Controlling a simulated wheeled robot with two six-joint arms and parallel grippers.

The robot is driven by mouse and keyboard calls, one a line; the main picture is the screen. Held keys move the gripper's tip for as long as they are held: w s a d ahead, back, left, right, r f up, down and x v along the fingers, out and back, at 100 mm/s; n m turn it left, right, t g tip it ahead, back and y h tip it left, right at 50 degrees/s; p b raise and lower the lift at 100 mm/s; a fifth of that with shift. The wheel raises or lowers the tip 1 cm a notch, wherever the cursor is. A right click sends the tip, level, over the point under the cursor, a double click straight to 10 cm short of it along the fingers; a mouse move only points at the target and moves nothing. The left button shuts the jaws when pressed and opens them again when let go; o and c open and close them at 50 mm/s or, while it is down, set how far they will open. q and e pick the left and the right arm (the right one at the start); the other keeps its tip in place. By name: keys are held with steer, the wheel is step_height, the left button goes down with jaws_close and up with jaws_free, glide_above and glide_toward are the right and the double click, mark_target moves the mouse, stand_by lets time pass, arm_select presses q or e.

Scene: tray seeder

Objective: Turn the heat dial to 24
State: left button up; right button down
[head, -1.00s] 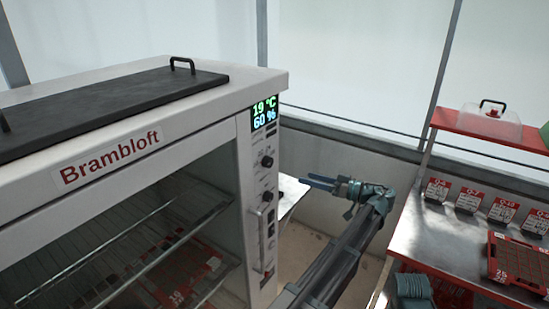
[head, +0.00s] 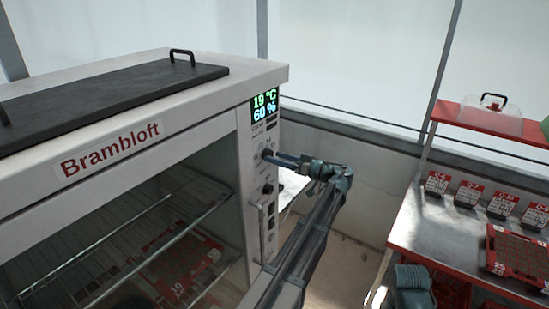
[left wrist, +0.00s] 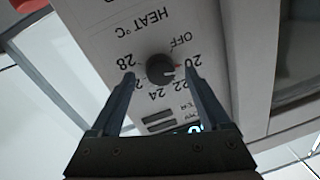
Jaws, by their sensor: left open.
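The heat dial (left wrist: 160,68) is a dark round knob on the cabinet's pale control panel (left wrist: 112,45). The wrist view shows the panel upside down, with OFF, 20, 22, 24 and 28 readable around the knob. A light pointer mark on the knob faces the 20, where a small red mark shows. My left gripper (left wrist: 160,77) is open, its fingers on either side of the dial; I cannot tell whether they touch it. In the head view the left gripper (head: 272,156) reaches the panel from the right and partly hides the dial. My right gripper is not seen.
The display (head: 264,105) reads 19 °C and 60 %. A second dark knob (head: 267,188) and a vertical handle (head: 262,232) are lower on the panel. The Brambloft cabinet (head: 200,138) holds wire shelves. A bench (head: 440,235) with labelled cards and a red tray stands at right.

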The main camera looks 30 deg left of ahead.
arm_select(q)
steer(key=shift+a, duration=0.85)
jaws_close()
steer(key=shift+m, duration=0.3)
steer(key=shift+s+m+t+y+b, duration=0.1)
steer(key=shift+m+t+y+b, duration=0.3)
steer(key=shift+m, duration=4.65)
steer(key=shift+s+m+t+y+b, duration=0.1)
steer(key=shift+m+t+b, duration=0.5)
steer(key=shift+m, duration=4.45)
